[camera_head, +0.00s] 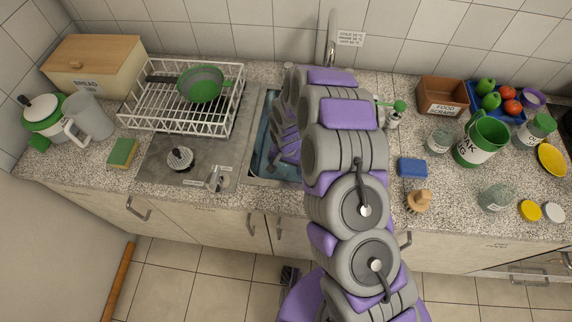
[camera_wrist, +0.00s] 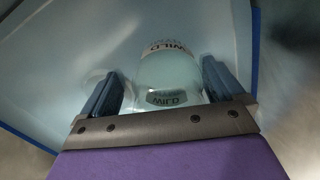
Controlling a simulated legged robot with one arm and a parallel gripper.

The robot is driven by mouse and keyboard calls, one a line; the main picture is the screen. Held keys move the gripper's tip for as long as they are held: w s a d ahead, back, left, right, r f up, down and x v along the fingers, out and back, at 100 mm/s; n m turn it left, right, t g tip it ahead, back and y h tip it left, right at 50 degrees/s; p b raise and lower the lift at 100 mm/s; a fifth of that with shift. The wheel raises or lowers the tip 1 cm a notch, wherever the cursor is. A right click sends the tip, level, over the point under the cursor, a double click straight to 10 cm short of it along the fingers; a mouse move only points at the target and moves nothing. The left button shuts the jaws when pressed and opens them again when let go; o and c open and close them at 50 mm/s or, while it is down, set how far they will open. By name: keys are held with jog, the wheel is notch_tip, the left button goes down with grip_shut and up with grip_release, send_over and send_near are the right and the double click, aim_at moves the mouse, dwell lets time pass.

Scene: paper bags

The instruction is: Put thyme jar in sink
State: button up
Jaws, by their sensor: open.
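In the wrist view, a clear glass jar (camera_wrist: 168,75) with a label reading "WILD" stands or lies between the two fingers of my gripper (camera_wrist: 160,75). The fingers are open, with a gap visible on both sides of the jar. Pale blue walls of the sink (camera_wrist: 50,60) surround the jar. In the head view, the sink (camera_head: 262,150) is partly hidden behind my arm, and the jar is not visible there.
A dish rack (camera_head: 190,118) with a green colander stands left of the sink.

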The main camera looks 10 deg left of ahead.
notch_tip(320, 180, up, 12)
jog(key=p, duration=0.2)
jog(key=shift+a, duration=0.25)
jog(key=shift+f, duration=0.1)
